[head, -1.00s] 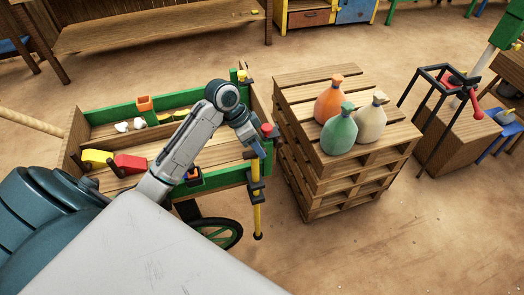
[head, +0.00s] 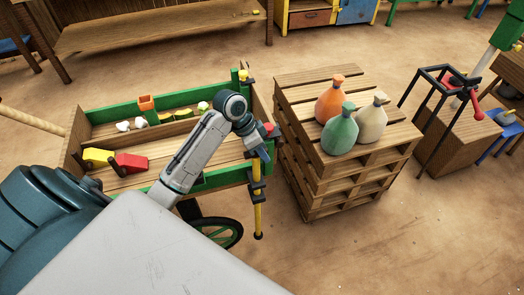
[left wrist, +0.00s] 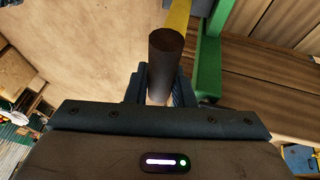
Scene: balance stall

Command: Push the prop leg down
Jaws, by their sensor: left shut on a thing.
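The prop leg (head: 259,212) is a yellow pole hanging upright in dark brackets at the near right corner of the wooden cart (head: 185,185). Its lower end hangs clear of the ground. My left gripper (head: 262,152) is at the upper part of the leg, beside the cart's green corner, just below a red knob (head: 269,129). In the left wrist view, the left gripper (left wrist: 160,88) is shut on a dark round handle (left wrist: 165,50), with part of the yellow leg (left wrist: 178,18) behind it. The fingertips are small and partly hidden in the head view.
A pallet stack (head: 335,180) with orange, green and cream sacks stands close to the right of the gripper. The cart carries red and yellow blocks (head: 130,162) and a wheel (head: 222,232) shows below. Bare floor lies in front of the pallets.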

